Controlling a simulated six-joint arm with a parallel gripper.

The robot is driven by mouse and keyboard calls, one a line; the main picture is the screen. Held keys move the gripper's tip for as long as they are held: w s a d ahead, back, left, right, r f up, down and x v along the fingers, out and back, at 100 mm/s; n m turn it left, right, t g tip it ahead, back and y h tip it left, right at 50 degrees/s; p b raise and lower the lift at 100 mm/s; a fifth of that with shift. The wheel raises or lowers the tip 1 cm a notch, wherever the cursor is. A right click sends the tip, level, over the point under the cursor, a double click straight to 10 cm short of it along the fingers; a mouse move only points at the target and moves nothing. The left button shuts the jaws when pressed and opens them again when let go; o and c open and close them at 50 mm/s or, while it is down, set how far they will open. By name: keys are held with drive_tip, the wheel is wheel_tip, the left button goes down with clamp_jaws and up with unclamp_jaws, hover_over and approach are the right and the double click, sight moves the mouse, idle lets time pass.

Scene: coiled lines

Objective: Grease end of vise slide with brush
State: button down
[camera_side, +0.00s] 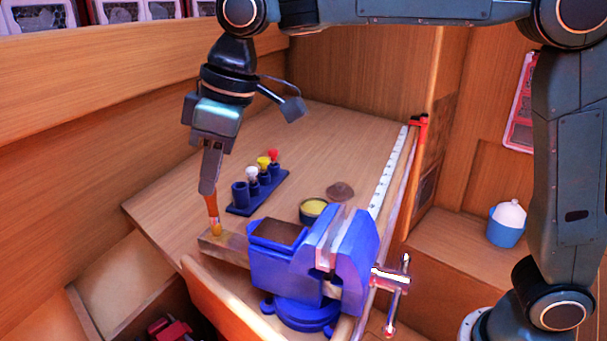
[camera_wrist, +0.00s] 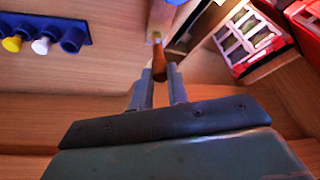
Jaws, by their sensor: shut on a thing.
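A blue vise (camera_side: 310,262) stands at the front edge of the workbench. Its metal slide (camera_side: 226,247) sticks out to the left. My gripper (camera_side: 211,190) is shut on a brush (camera_side: 213,212) with an orange-brown handle and points it down. The brush tip is at the top of the slide's left end and seems to touch it. In the wrist view the brush (camera_wrist: 174,78) sits between the fingers, with its tip over the slide end (camera_wrist: 160,22). A dark tin of yellow grease (camera_side: 313,207) stands behind the vise.
A blue rack (camera_side: 257,193) holds several items with coloured tops. A brown mound (camera_side: 340,191) lies beside the tin. A white ruler strip (camera_side: 390,172) runs along the right bench edge. A blue pot (camera_side: 506,226) stands lower right. Red boxes (camera_wrist: 245,38) show in the wrist view.

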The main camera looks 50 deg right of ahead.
drive_tip(key=shift+s, duration=0.25)
idle(0.3)
drive_tip(key=shift+s, duration=0.45)
drive_tip(key=shift+s+a, duration=0.1)
drive_tip(key=shift+s, duration=0.35)
drive_tip(key=shift+w, duration=0.2)
idle(0.5)
drive_tip(key=shift+w+a, duration=0.2)
drive_tip(key=shift+w, duration=0.3)
drive_tip(key=shift+w+f, duration=0.1)
drive_tip(key=shift+w, duration=0.1)
drive_tip(key=shift+w+a, duration=0.2)
drive_tip(key=shift+w, duration=0.25)
drive_tip(key=shift+w+a, duration=0.1)
drive_tip(key=shift+w, duration=0.15)
idle(0.6)
drive_tip(key=shift+s, duration=0.2)
